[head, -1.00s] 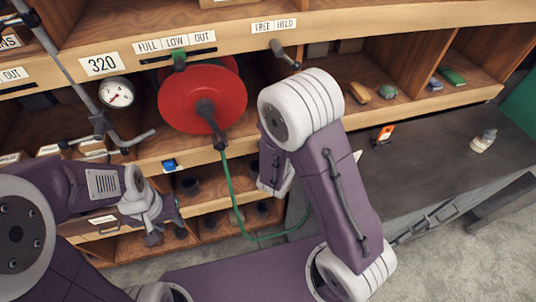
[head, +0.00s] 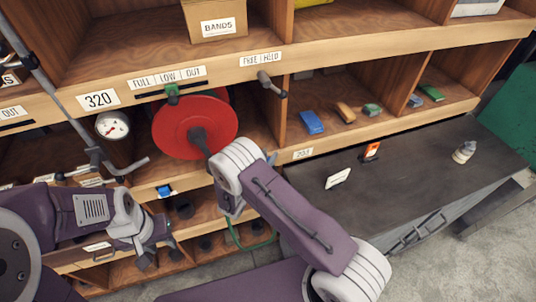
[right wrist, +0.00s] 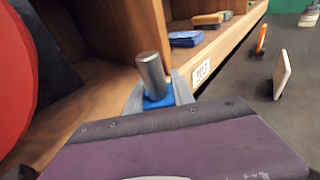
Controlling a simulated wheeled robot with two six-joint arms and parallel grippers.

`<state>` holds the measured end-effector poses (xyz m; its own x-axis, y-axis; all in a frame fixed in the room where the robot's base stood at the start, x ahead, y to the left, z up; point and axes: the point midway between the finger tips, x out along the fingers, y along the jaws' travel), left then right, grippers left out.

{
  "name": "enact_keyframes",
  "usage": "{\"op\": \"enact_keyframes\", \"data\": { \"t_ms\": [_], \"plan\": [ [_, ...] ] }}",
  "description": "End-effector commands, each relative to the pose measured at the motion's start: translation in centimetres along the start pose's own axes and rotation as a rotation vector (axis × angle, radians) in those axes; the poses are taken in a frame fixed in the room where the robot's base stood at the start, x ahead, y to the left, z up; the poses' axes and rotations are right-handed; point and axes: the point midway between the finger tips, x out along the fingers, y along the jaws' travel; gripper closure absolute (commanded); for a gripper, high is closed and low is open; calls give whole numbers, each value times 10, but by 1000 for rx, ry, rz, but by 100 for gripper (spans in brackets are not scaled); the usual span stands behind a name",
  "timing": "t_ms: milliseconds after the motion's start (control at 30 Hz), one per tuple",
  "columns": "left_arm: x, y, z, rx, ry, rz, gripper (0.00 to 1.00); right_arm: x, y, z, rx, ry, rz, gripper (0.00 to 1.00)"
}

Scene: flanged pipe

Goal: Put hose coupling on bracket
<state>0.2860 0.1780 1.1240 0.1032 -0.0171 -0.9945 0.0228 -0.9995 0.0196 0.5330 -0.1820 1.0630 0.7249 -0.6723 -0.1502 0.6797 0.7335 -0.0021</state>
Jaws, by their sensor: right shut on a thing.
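A metal cylinder (right wrist: 152,76) with a blue part at its base stands between the grey fingers of my right gripper (right wrist: 160,98) in the right wrist view; it looks like the hose coupling. That gripper is shut on it. In the head view its fingertips are hidden behind my right wrist. A green hose (head: 233,234) hangs below the red reel (head: 194,126) and passes behind my right arm. A small blue clip (head: 165,191), possibly the bracket, sits on the shelf edge below the reel. My left gripper (head: 158,258) is open and empty, lower left, below the clip.
A pressure gauge (head: 112,125) and grey pipe stand left of the reel. A lever (head: 270,84) sticks out at the upper shelf edge. A dark cabinet top (head: 420,175) at the right holds an orange item, a white card and a small bottle. Its middle is mostly clear.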

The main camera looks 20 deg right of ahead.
Motion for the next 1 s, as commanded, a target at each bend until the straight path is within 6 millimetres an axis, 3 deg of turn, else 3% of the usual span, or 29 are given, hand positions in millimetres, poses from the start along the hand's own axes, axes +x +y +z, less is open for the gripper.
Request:
{"op": "enact_keyframes", "data": {
  "t_ms": [333, 367, 433, 833, 1000],
  "plan": [
    [5, 0, 0, 0, 0, 0, 64, 1, 0, -5, 1, -1, 0, 100],
    [4, 0, 0, 0, 0, 0, 64, 1, 0, -5, 1, -1, 0, 68],
    [3, 0, 0, 0, 0, 0, 64, 1, 0, -4, 1, 0, 0, 49],
    [0, 0, 0, 0, 0, 0, 64, -2, 0, 0, 1, 0, 2, 49],
    [16, 0, 2, 0, 0, 0, 64, -34, 2, -5, 1, 0, 6, 49]
  ]
}}
